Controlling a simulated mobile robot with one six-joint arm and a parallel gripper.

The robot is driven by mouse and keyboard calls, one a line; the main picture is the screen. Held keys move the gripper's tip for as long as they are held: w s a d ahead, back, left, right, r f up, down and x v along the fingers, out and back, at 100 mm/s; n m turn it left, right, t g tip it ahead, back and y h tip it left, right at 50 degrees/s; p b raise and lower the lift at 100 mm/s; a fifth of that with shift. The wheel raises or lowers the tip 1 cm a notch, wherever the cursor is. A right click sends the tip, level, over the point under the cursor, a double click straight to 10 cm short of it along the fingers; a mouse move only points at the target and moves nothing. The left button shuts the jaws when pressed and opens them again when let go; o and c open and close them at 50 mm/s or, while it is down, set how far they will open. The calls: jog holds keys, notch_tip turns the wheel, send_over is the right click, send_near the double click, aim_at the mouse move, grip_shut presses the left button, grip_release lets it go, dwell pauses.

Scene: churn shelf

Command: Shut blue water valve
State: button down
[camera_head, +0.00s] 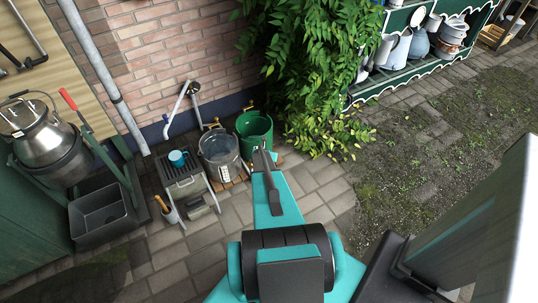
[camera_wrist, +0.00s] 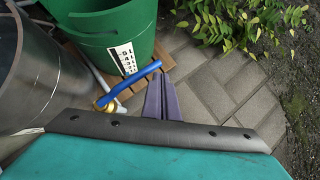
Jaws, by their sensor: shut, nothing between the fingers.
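The blue valve lever (camera_wrist: 134,84) shows in the wrist view, slanting up to the right from a brass-coloured valve body (camera_wrist: 103,103), with a white pipe beside it. The lever sits low in front of a green bucket (camera_wrist: 112,32). My gripper (camera_wrist: 161,80) is shut and empty, its purple fingers just right of the lever's far end. I cannot tell if they touch it. In the head view my gripper (camera_head: 262,152) reaches to the front of the green bucket (camera_head: 254,130). I cannot make out the lever there.
A metal bucket (camera_head: 219,148) stands left of the green one, on wooden slats. Left of it is a small table (camera_head: 186,178) with a blue cup (camera_head: 178,158). A leafy bush (camera_head: 310,70) grows behind on the right. The paving (camera_wrist: 215,85) right of my fingers is clear.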

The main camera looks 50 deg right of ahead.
jog(key=s+a+r, duration=0.4)
jog(key=s+r, duration=0.4)
jog(key=shift+s+r, duration=0.2)
jog(key=shift+s, duration=0.15)
dwell(0.4)
dwell(0.5)
